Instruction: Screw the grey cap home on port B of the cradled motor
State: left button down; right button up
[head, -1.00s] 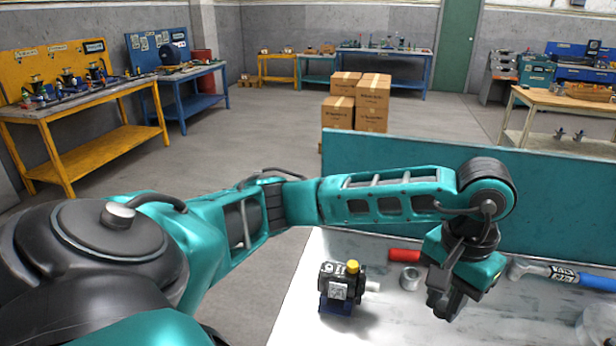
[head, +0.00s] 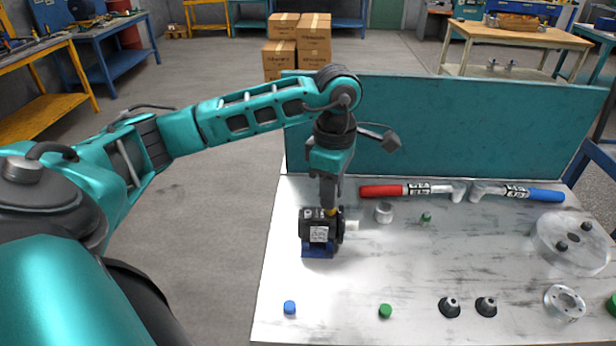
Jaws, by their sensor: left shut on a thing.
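The motor (head: 311,226) is a black block with a white label, seated in a blue cradle (head: 318,251) on the light bench. A silver shaft (head: 351,230) points right from it. No port letters are readable. My right gripper is out of view.
A red-handled tool (head: 385,191) and a blue-handled tool (head: 540,195) lie along the teal back panel (head: 450,125). Blue (head: 290,307) and green (head: 385,311) caps, two dark cones (head: 449,307) and a clear disc (head: 560,250) lie around. The bench's middle is clear.

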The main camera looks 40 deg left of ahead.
aim_at(308, 217)
pick_arm(q)
jog(key=shift+s+a+f+n+b, duration=0.1)
jog(key=shift+a+f+n+b, duration=0.7)
jog(key=shift+n, duration=0.85)
jog(key=shift+a+f+n+b, duration=0.6)
jog(key=shift+a+f+n, duration=0.4)
jog(key=shift+n, duration=0.7)
jog(key=shift+s+a+f+n+b, duration=0.1)
jog(key=shift+a+f+n+b, duration=0.7)
jog(key=shift+n, duration=0.85)
jog(key=shift+a+f, duration=0.15)
jog(key=shift+f, duration=0.3)
jog(key=m+b, duration=0.1)
jog(key=m, duration=0.2)
jog(key=shift+f+m, duration=0.15)
jog(key=shift+m, duration=0.15)
jog(key=shift+m+b, duration=0.3)
jog(key=shift+m, duration=0.8)
